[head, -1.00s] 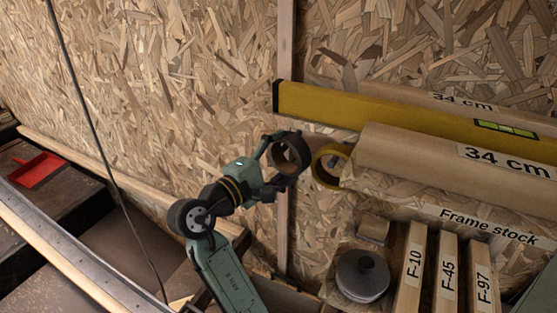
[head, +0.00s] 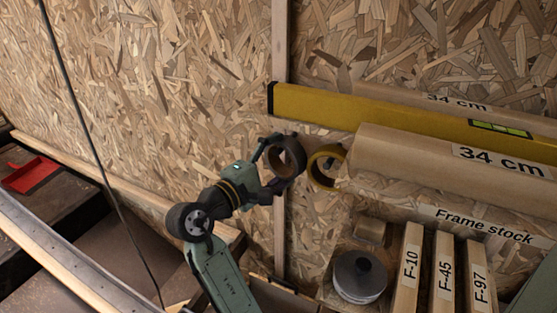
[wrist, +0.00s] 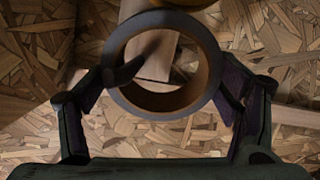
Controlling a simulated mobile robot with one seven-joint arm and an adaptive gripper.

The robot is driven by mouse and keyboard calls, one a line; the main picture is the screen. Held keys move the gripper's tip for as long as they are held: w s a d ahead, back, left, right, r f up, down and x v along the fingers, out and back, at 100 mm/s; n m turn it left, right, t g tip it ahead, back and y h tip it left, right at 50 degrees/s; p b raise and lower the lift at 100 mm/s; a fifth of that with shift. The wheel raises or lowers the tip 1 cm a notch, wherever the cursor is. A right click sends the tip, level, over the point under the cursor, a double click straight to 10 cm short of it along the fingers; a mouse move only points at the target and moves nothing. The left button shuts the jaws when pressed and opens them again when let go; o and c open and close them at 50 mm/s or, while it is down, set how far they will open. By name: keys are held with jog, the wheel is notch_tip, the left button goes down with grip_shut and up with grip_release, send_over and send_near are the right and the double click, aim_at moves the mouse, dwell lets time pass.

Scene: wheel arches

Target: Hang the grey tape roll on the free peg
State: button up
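The grey tape roll (head: 300,158) is a dark grey ring with a brown inside. My gripper (head: 284,157) is shut on it by its outer sides. In the wrist view the roll (wrist: 192,120) sits between both fingers, its hole facing the camera. A dark pointed shape crosses the left of its hole; I cannot tell whether it is a peg or a finger part. A yellow tape roll (head: 312,171) is close to its right in the head view, in front of the chipboard wall. I cannot make out the free peg.
A yellow level (head: 390,110) and a brown cardboard tube (head: 400,155) lie to the right of the rolls. Below are a round grey reel (head: 360,278) and labelled wooden blocks (head: 408,270). A vertical batten (head: 280,230) runs behind my gripper.

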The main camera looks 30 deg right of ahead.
jog(key=o, duration=0.4)
jog(key=shift+c, duration=0.2)
jog(key=shift+a, duration=0.1)
jog(key=v, duration=1.1)
jog(key=shift+s+a, duration=0.2)
jog(key=shift+a, duration=0.2)
